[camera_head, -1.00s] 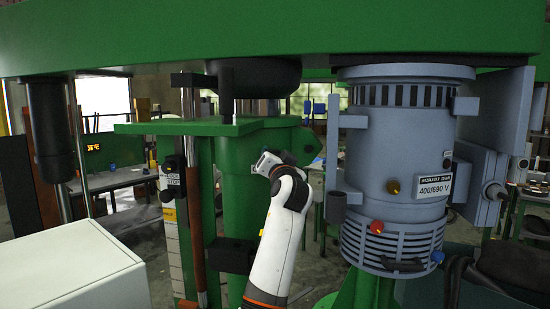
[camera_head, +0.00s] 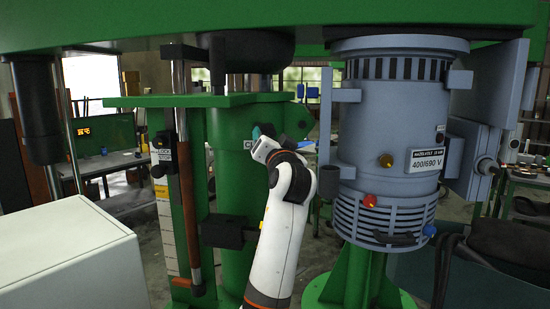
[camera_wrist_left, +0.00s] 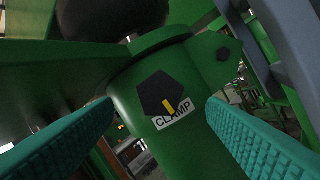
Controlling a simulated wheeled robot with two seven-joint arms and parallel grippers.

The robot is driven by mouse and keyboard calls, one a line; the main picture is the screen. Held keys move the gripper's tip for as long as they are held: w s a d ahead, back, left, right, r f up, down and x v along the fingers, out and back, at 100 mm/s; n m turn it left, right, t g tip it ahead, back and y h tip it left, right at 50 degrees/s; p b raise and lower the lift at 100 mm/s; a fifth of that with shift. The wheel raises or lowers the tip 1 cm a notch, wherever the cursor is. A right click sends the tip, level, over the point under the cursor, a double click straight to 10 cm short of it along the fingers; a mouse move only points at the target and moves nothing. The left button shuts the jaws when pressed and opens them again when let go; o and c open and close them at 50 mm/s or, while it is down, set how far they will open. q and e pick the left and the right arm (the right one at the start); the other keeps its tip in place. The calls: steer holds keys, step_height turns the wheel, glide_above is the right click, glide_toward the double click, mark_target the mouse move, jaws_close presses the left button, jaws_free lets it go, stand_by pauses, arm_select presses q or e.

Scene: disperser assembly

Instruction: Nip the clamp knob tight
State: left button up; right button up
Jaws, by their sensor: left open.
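The clamp knob (camera_wrist_left: 160,94) is a dark, five-sided knob with a yellow mark, on the green column (camera_wrist_left: 140,135) above a white CLAMP label (camera_wrist_left: 174,115). In the left wrist view the two teal fingers of my left gripper (camera_wrist_left: 161,104) are wide apart, one on each side of the knob in the picture. They do not appear to touch it. In the head view my left gripper (camera_head: 258,140) is at the green column (camera_head: 228,180), beside the partly visible label (camera_head: 248,145). The knob is hidden there by the gripper. My right gripper is not in view.
A grey motor (camera_head: 390,150) stands right of my arm. A vertical brown-and-steel rod (camera_head: 187,200) and a black block (camera_head: 222,232) are at the column's left. A green beam (camera_head: 270,20) spans overhead. A white box (camera_head: 65,255) fills the lower left.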

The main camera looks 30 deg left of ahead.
arm_select(q)
steer(key=shift+b+v, duration=0.6)
steer(key=shift+v, duration=2.15)
